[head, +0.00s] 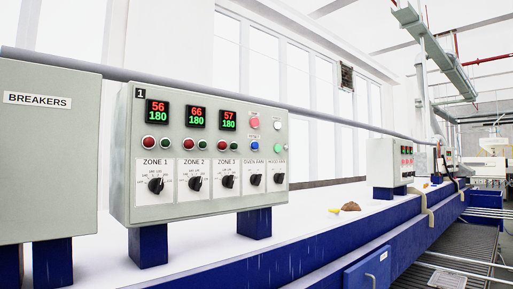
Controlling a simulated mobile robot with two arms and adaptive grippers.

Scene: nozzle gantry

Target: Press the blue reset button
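The blue reset button (255,145) is a small round button on the right part of the grey control panel (200,217) marked 1, in the head view. A pink-red button (254,123) sits above it, and the label between them is too small to read surely. A green button (277,148) and a white button (277,125) are to its right. The black oven fan knob (255,179) is below it. Nothing covers the blue button. Neither of my grippers shows in the head view.
A grey breakers box (50,160) stands at the left. The panel stands on blue legs (148,246) on a white surface (300,226) with a blue side. A brown item (351,206) lies to the right. Another control box (388,160) stands farther back. Space before the panel looks clear.

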